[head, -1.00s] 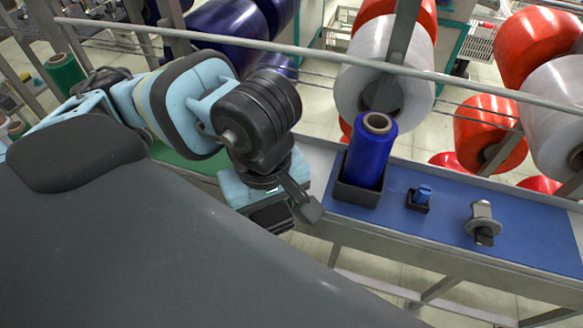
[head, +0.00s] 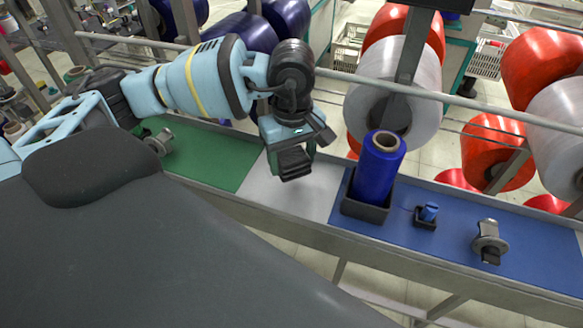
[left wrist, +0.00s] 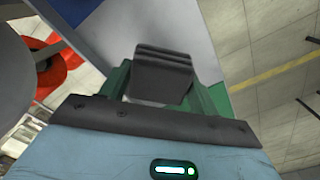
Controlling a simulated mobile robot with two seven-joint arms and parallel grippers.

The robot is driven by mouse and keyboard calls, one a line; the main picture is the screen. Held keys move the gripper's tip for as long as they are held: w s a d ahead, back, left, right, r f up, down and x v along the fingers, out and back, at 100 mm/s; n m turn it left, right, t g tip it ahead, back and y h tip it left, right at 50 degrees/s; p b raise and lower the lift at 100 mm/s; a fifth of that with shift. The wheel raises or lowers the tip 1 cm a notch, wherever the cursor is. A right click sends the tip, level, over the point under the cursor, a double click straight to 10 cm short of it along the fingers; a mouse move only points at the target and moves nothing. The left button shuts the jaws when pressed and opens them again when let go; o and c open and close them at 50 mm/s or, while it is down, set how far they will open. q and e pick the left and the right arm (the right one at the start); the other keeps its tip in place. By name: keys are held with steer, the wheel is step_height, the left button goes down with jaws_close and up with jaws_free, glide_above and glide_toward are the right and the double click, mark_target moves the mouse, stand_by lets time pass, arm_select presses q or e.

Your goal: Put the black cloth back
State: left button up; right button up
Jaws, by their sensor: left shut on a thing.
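The black cloth (head: 296,166) is a dark, folded, block-like piece. My left gripper (head: 293,150) is shut on it and holds it over the pale grey middle section of the bench (head: 313,190). In the left wrist view, the cloth (left wrist: 163,72) sits between the green fingers of the left gripper (left wrist: 160,92), with pale and blue surfaces beyond it. I cannot tell how high above the bench it is. My right gripper is not in view.
A blue spool (head: 379,168) stands in a black holder (head: 364,207) just right of the cloth. A small blue part (head: 428,212) and a metal fitting (head: 489,241) are on the blue mat (head: 540,241). The green mat (head: 214,158) is mostly clear. A rail (head: 455,98) runs behind.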

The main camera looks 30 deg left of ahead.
mark_target(292, 170)
arm_select(q)
steer(key=shift+f, duration=0.15)
steer(key=shift+f, duration=1.6)
steer(key=shift+f, duration=0.1)
steer(key=shift+f, duration=0.15)
steer(key=o, duration=0.9)
steer(key=shift+o, duration=0.2)
